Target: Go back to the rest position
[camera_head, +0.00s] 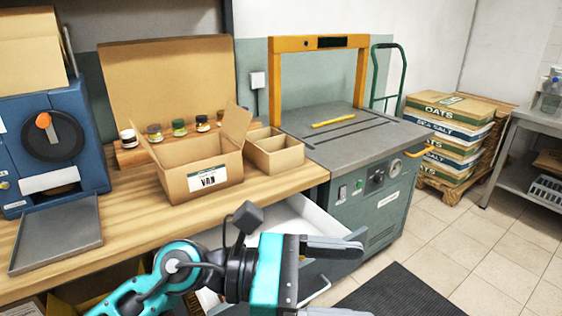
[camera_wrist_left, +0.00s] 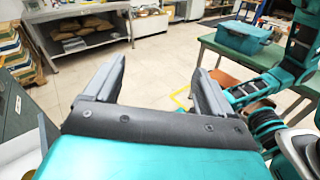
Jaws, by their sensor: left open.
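My left gripper (camera_head: 352,280) reaches across the lower middle of the head view, in front of the bench and the open white drawer (camera_head: 290,225). Its two grey fingers are spread apart with nothing between them. In the left wrist view the gripper (camera_wrist_left: 160,75) also shows open and empty, with the tiled floor beyond its fingers. The fingers look clear of the drawer and the cabinet, though the arm hides part of the drawer. My right gripper does not show; part of my other arm appears at the right of the wrist view.
The wooden bench (camera_head: 140,215) holds an open carton (camera_head: 205,172), a divided box (camera_head: 275,150), several jars and a blue machine (camera_head: 60,135). A grey-topped machine (camera_head: 365,150) stands to the right. Stacked sacks (camera_head: 450,140) stand behind open floor.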

